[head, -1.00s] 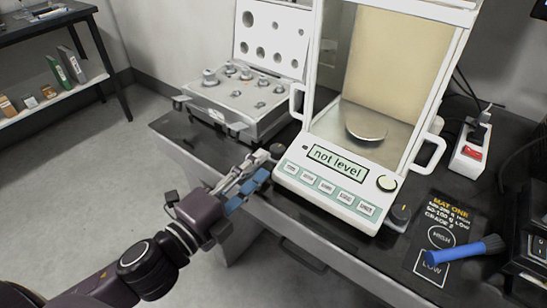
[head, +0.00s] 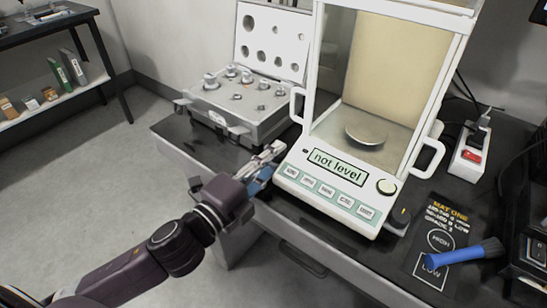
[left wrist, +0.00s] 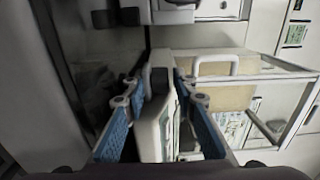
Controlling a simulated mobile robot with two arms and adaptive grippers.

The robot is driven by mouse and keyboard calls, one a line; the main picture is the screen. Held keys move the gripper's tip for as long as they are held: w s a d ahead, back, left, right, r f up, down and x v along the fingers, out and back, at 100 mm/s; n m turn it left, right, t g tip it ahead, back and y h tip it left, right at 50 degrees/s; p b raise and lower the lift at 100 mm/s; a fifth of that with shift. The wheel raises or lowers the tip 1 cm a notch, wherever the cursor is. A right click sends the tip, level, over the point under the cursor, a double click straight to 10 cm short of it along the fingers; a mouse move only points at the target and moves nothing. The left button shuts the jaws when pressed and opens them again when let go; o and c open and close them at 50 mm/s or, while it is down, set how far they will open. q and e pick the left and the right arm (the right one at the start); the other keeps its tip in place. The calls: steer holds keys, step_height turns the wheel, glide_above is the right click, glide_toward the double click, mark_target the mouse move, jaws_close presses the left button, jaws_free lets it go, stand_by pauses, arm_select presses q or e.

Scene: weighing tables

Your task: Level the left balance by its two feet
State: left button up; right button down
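The left balance (head: 340,178) is a white weighing machine with a glass case, a round pan and a display reading "not level". Its right foot (head: 398,219) is a dark knob at the front right corner. My left gripper (head: 268,162) is at the balance's front left corner, covering most of the left foot there. In the left wrist view, the blue-padded fingers (left wrist: 157,95) are apart, with the white balance corner (left wrist: 152,128) and a dark knob (left wrist: 159,81), apparently the left foot, between them. Contact with the knob cannot be told. My right gripper is not in view.
A grey weight case (head: 240,103) with an open lid stands left of the balance. A dark mat (head: 440,235) with a blue brush (head: 462,253) lies at the right. A power strip (head: 470,155) is behind it. Free floor lies left of the table.

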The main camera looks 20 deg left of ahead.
arm_select(q)
jaws_close()
steer(key=shift+a+m+h, duration=0.1)
steer(key=shift+m+h, duration=0.2)
steer(key=shift+h, duration=0.1)
